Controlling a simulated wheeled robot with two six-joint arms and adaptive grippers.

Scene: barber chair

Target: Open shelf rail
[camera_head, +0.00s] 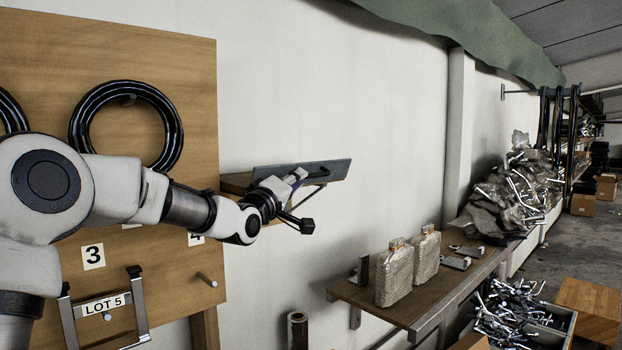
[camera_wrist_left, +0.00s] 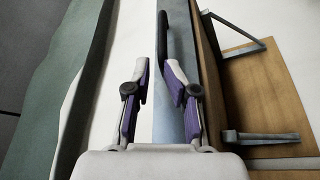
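The shelf rail (camera_head: 325,171) is a flat grey metal strip along the front of a small wooden wall shelf (camera_head: 237,181) in the head view. A dark elongated slot or grip shows near its right end. My left gripper (camera_head: 303,200) is in front of the rail, close to it. In the left wrist view the gripper (camera_wrist_left: 156,72) has its fingers apart, with the blue-grey rail (camera_wrist_left: 180,120) running behind them. The dark grip part (camera_wrist_left: 162,35) shows just beyond the fingertips. Contact cannot be told. My right gripper is not in view.
A wooden board (camera_head: 190,80) with black rings and number labels hangs at left. A lower wooden shelf (camera_head: 405,310) holds two wrapped bottles (camera_head: 394,273) and metal parts. Shelf brackets (camera_wrist_left: 262,137) show in the wrist view. The wall right of the rail is clear.

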